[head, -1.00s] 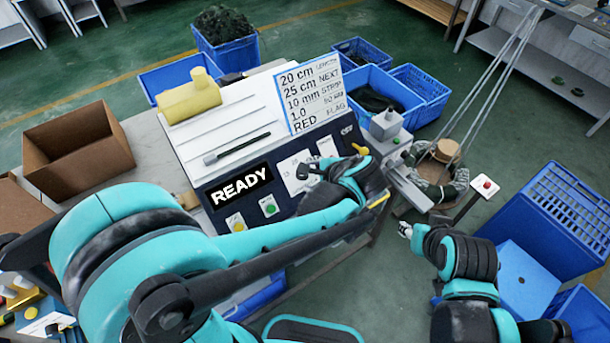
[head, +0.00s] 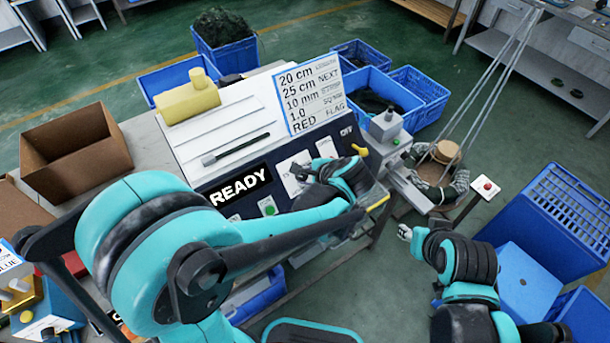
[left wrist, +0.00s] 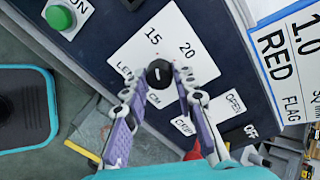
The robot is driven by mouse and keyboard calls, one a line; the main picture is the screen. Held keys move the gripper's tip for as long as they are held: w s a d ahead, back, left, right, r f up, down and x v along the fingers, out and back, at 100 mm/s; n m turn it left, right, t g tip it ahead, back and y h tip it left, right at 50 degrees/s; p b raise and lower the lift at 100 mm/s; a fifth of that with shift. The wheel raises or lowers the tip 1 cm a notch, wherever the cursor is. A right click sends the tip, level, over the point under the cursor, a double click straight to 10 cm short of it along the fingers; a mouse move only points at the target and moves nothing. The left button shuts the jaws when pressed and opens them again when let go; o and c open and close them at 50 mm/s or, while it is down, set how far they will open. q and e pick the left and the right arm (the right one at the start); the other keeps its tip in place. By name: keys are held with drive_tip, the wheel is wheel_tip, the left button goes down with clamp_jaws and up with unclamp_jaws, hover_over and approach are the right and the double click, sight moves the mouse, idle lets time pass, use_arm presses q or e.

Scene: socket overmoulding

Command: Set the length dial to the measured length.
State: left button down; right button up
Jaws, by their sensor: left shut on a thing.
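The length dial (left wrist: 160,73) is a small black knob with a short light mark on a white label plate (left wrist: 130,54) printed 15, 20 and CM. My left gripper (left wrist: 161,80) has its purple-grey fingers on both sides of the knob and is shut on it. In the head view my left gripper (head: 308,172) is at the front panel, and the knob is hidden behind it. A white card (head: 314,97) above the panel reads 20 cm LENGTH, 25 cm NEXT, 10 mm STRIP, 1.0, RED FLAG. My right gripper (head: 405,231) hangs apart from the machine; its fingers are too small to judge.
The panel has a READY display (head: 241,186), a green button (head: 268,206) and an OPEN label (left wrist: 234,103). A black-tipped tool (head: 236,150) lies on the white sloped top. A cardboard box (head: 75,145) stands left; blue crates (head: 375,90) stand behind.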

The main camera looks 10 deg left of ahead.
use_arm(q)
drive_tip(key=m+b, duration=0.1)
drive_tip(key=m, duration=0.4)
drive_tip(key=shift+d, duration=0.1)
drive_tip(key=m+y, duration=0.1)
drive_tip(key=m, duration=0.5)
drive_tip(key=shift+b, duration=0.4)
drive_tip(key=shift+m, duration=0.3)
drive_tip(key=c, duration=1.2)
unclamp_jaws()
drive_tip(key=v, duration=1.2)
drive_tip(key=shift+w, duration=0.2)
